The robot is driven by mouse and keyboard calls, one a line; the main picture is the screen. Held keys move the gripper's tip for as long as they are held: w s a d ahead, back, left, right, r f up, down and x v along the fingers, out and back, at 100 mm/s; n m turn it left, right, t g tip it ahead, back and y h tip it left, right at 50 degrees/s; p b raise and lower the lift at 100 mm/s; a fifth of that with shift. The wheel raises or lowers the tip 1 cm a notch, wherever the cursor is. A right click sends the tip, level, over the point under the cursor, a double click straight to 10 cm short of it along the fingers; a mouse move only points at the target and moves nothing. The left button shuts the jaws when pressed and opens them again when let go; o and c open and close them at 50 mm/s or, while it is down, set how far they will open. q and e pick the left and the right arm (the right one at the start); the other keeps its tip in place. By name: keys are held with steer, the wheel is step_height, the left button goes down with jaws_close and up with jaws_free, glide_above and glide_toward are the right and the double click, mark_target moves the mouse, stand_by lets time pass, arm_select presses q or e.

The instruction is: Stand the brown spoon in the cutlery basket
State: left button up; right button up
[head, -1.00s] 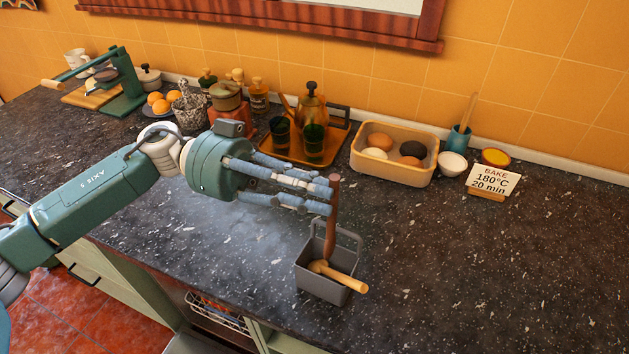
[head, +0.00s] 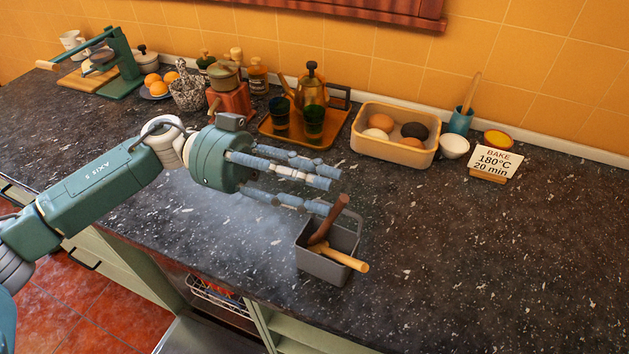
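The brown spoon (head: 328,220) is inside the grey cutlery basket (head: 322,268), tilted, with its upper end leaning right toward the raised handle. Its lower end is inside the basket. A light wooden utensil (head: 343,257) also lies in the basket and sticks out over the front right rim. My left gripper (head: 332,192) is just above and left of the basket. Its fingers are spread apart and empty, close to the spoon's upper end; whether the lower finger touches it I cannot tell. My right gripper is out of view.
A tray with a glass pot and dark glasses (head: 345,128), a bin of eggs (head: 385,152), a small white bowl (head: 454,147) and a bake sign (head: 495,162) stand behind. The counter right of the basket is clear. The counter's front edge is close to the basket.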

arm_select(q)
steer(key=v, duration=1.2)
steer(key=shift+r, duration=0.1)
stand_by(0.7)
